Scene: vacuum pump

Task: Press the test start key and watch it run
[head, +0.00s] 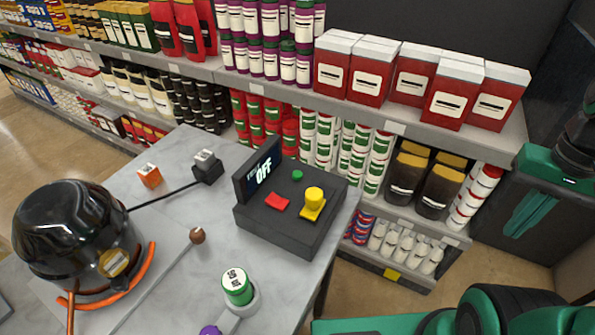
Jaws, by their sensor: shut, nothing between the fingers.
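A dark control box (290,222) stands on the grey table. Its upright screen (258,171) reads "OFF" below a smaller line that I cannot read clearly. The box top carries a small green button (297,174), a flat red key (277,201) and a yellow knob (314,198) on a yellow base. No label shows which of them is the test start key. A glossy black rounded machine (75,232), likely the pump, stands at the left with orange hose around its base. My gripper's fingers do not show; only green and black parts of my arm appear at the right.
Bare table lies left of the control box.

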